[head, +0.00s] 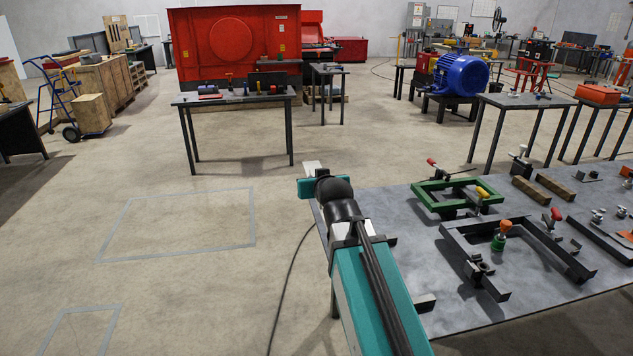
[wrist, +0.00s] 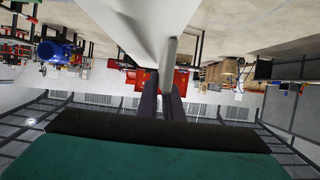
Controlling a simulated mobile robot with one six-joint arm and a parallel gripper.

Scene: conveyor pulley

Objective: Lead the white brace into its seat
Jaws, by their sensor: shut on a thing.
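The white brace (wrist: 140,22) fills the top middle of the wrist view as a large, pale, smooth piece; part of it runs out of the frame. My gripper (wrist: 163,88) shows there as two dark fingers close together, shut on the brace's near end. In the head view a small white piece (head: 313,168), likely the brace, shows beyond the black end of my arm, past the left edge of the grey table. My arm hides the gripper fingers there. I cannot tell which place is the brace's seat.
The grey table (head: 400,240) at right carries a green frame (head: 432,200), a dark angled frame (head: 460,245) with an orange-topped clamp (head: 503,230), and wooden blocks (head: 555,186). A red machine (head: 235,45) and a smaller bench (head: 235,97) stand ahead. The floor at left is open.

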